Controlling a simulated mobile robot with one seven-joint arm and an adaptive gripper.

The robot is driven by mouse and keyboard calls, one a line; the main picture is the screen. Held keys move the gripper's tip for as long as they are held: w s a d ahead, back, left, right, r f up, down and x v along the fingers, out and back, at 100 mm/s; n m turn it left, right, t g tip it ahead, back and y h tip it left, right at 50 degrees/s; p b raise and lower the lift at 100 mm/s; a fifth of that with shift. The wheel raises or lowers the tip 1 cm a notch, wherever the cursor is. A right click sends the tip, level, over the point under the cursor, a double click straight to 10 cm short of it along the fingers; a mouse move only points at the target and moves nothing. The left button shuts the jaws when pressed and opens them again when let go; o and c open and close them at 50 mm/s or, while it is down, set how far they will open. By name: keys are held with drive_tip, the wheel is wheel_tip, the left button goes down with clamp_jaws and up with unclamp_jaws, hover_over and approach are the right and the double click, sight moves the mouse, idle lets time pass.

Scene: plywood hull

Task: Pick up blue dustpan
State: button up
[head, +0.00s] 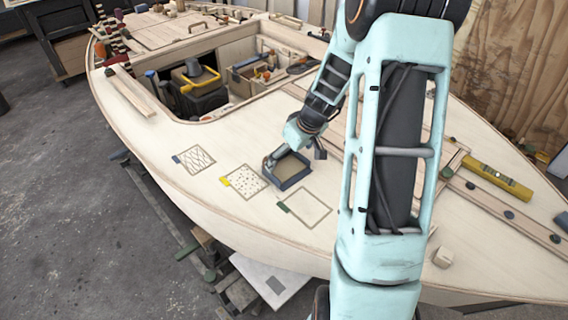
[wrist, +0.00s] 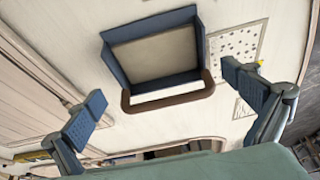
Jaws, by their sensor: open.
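The blue dustpan (head: 289,171) lies on the pale plywood deck, just right of the dotted square, in the head view. In the wrist view the dustpan (wrist: 152,55) shows blue walls, a tan floor and a brown loop handle (wrist: 168,98) on the side nearest my gripper. My gripper (wrist: 165,100) is open, with one blue-padded finger on each side of the handle and a gap to both. In the head view my gripper (head: 292,158) is at the dustpan, partly hidden by my arm.
Three marked squares lie near the dustpan: crosshatched (head: 194,159), dotted (head: 243,181) and plain (head: 304,207). An open cockpit (head: 222,100) with a black and yellow box (head: 198,85) is behind. A yellow level (head: 497,182) lies at right. The deck's front left is clear.

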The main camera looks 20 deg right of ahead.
sight(281, 166)
drive_tip(key=shift+w+x, duration=0.2)
drive_tip(key=shift+x, duration=2.15)
drive_tip(key=shift+a+r, duration=0.1)
drive_tip(key=shift+a, duration=0.05)
drive_tip(key=c, duration=1)
drive_tip(key=shift+o, duration=0.2)
drive_tip(key=shift+r, duration=0.1)
